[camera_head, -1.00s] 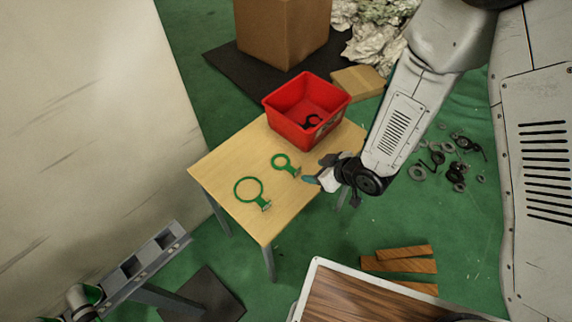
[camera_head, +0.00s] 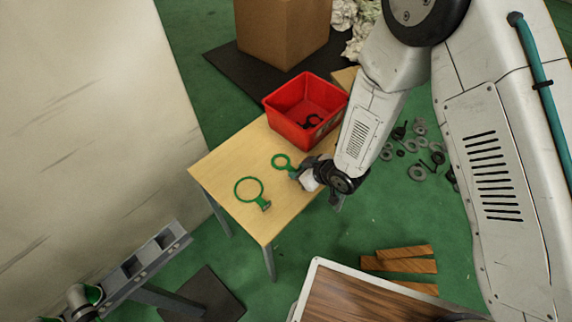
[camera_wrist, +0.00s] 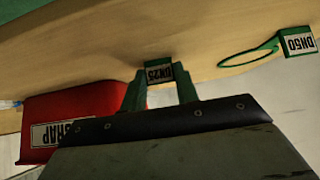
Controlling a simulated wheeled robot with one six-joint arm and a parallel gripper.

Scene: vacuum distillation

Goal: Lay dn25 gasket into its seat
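The DN25 gasket is the smaller green ring (camera_head: 281,161) with a tag, lying on the wooden table. Its DN25 tag (camera_wrist: 159,73) shows in the wrist view, and its ring is hidden there. My gripper (camera_head: 299,174) is at the tag end of this gasket. In the wrist view my gripper (camera_wrist: 160,88) has its two green fingers apart, with the tag between their tips. I cannot tell whether they touch it. The larger green DN50 gasket (camera_head: 261,195) lies nearer on the table. I cannot make out the DN25 seat.
A red scrap bin (camera_head: 287,123) with a dark part inside stands at the table's back. A grey metal frame (camera_head: 146,262) is at lower left. A cardboard box (camera_head: 275,35), loose parts (camera_head: 417,145) and wood planks (camera_head: 402,263) are on the floor. The table's (camera_head: 222,163) left part is bare.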

